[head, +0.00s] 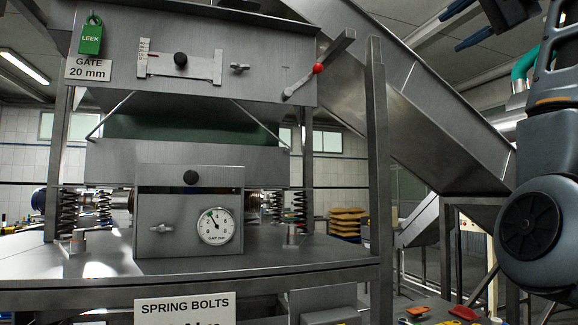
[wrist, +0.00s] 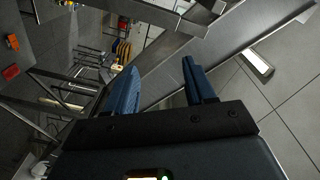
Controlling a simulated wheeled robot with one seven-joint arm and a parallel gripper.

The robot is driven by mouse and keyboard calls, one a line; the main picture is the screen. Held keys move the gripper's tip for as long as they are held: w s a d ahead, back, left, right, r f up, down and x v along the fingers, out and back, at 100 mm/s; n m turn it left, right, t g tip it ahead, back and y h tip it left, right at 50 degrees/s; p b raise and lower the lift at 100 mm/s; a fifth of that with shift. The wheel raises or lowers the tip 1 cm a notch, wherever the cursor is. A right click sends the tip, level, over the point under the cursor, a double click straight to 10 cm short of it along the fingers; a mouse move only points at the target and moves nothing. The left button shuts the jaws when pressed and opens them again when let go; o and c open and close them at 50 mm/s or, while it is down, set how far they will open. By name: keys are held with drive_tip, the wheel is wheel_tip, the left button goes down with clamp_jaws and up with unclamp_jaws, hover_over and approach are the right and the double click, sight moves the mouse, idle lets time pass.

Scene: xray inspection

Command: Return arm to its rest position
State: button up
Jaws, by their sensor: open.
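My gripper (wrist: 159,68) shows in the wrist view with its two blue fingers spread apart and nothing between them. In the head view my gripper (head: 452,31) is at the upper right, with its blue fingers pointing left in front of the ceiling and clear of the machine. My arm is folded up along the right edge of the head view. The rest of the arm is out of frame.
A steel machine with a gate panel (head: 245,68), a green LEEK lock (head: 90,36), a red-knobbed lever (head: 318,69) and a gap gauge (head: 215,226) fills the left and middle. A sloping chute (head: 430,115) lies near my arm. Small tools lie at the lower right.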

drive_tip(key=w+d+f+h, duration=0.15)
drive_tip(key=w+f, duration=0.35)
drive_tip(key=f, duration=1)
drive_tip(key=w+f+h, duration=0.3)
drive_tip(key=w+f, duration=0.2)
drive_tip(key=f, duration=1.1)
drive_tip(key=s+a+f+n+g+h, duration=0.1)
drive_tip(key=s+f, duration=0.3)
drive_tip(key=f, duration=0.9)
drive_tip(key=s+a+f+n+h, duration=0.1)
drive_tip(key=s+f, duration=0.3)
drive_tip(key=f, duration=1)
drive_tip(key=s+a+f+n, duration=0.3)
drive_tip(key=s+f, duration=1.4)
drive_tip(key=s, duration=0.5)
drive_tip(key=s+a+r+n, duration=0.1)
drive_tip(key=s+a+n, duration=0.1)
drive_tip(key=s, duration=1.2)
drive_tip(key=s+a+r+n+g+y, duration=0.1)
drive_tip(key=s+a+r+n, duration=0.1)
drive_tip(key=s, duration=1.3)
drive_tip(key=shift+a+r, duration=0.15)
drive_tip(key=shift+a, duration=0.75)
